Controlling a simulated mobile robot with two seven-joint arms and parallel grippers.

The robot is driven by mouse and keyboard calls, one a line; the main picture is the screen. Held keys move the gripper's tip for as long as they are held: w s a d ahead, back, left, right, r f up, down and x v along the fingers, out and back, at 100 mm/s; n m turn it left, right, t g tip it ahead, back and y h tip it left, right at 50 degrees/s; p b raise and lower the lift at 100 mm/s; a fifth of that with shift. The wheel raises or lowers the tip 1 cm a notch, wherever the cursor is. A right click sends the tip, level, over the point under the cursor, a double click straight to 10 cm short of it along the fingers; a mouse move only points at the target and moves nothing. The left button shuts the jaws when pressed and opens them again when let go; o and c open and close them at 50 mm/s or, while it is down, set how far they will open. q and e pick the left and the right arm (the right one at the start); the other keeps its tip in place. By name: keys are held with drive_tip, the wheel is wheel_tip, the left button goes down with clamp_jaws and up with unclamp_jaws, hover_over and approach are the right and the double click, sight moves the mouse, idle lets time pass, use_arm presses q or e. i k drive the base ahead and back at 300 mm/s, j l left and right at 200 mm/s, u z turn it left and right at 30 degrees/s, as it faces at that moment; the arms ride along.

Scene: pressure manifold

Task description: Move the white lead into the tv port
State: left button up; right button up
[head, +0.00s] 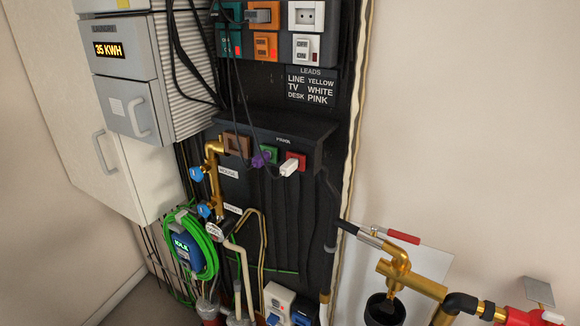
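The white lead's plug (289,167) sits at the red socket (298,158) on the black strip marked PARK (284,140). I cannot tell how deep it is seated. The upper panel has teal (229,44), orange (265,46) and white sockets (306,17). I cannot read which of these is the tv port. A label (311,86) pairs line with yellow, tv with white and desk with pink. Neither of my grippers shows in the head view.
A purple plug (261,159) is at the green socket beside the white plug. A grey plug (260,16) sits in an upper socket. Dark cables hang before the panel. Brass pipework (410,282) juts out at lower right. A green hose coil (205,242) hangs at lower left.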

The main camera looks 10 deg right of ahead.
sight(288, 169)
drive_tip(key=j+z, duration=0.15)
drive_tip(key=z, duration=0.7)
drive_tip(key=j+z, duration=0.8)
drive_tip(key=j, duration=0.25)
drive_tip(key=k+j, duration=0.1)
drive_tip(key=j, duration=0.35)
drive_tip(key=k+j+z, duration=0.1)
drive_tip(key=j, duration=0.4)
drive_tip(key=k+j, duration=0.1)
drive_tip(key=j, duration=0.35)
drive_tip(key=z, duration=0.05)
